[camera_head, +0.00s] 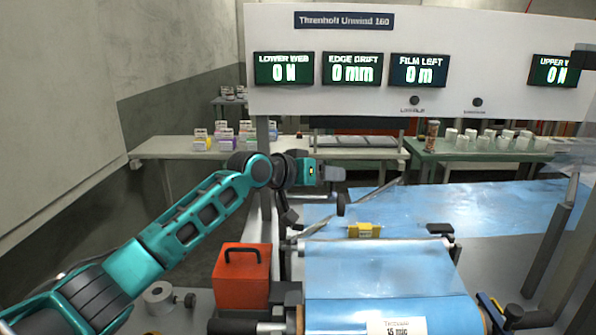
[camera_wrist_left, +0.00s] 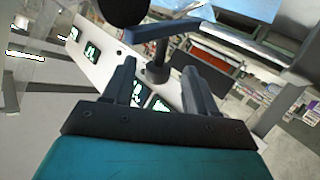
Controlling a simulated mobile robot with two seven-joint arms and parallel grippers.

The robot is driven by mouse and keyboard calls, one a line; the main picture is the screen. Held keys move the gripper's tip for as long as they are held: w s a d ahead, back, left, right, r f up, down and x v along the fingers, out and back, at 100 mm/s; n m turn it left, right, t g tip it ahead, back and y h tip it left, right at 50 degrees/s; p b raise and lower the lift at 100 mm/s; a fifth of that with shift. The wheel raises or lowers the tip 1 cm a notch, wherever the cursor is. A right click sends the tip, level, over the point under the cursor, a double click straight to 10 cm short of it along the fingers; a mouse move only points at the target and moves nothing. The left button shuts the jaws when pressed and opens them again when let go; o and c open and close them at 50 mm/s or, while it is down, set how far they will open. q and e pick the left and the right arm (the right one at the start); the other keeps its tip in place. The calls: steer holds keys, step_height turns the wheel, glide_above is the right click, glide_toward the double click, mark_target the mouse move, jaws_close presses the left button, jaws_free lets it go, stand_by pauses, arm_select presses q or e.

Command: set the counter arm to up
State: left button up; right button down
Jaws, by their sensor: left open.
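What looks like the counter arm is a dark blue-grey bar (camera_wrist_left: 165,30) with a round black wheel (camera_wrist_left: 122,10) at one end, in the left wrist view. A dark post (camera_wrist_left: 156,66) runs from the bar toward the space between my left fingers. In the head view a small black wheel (camera_head: 343,203) shows just below my left gripper (camera_head: 330,173); the bar is mostly hidden there. My left gripper is open, and its two fingers (camera_wrist_left: 159,70) stand apart in the wrist view. I cannot tell whether either finger touches the post. My right gripper is not in view.
A panel (camera_head: 440,25) with several green displays stands behind. An orange box (camera_head: 243,278) sits left of the blue film roll (camera_head: 390,275). A yellow block (camera_head: 364,230) lies behind the front roller. Side tables with goods (camera_head: 185,148) stand at the back.

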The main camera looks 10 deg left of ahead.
arm_select(q)
steer(key=v, duration=0.8)
steer(key=shift+s+a+r, duration=0.1)
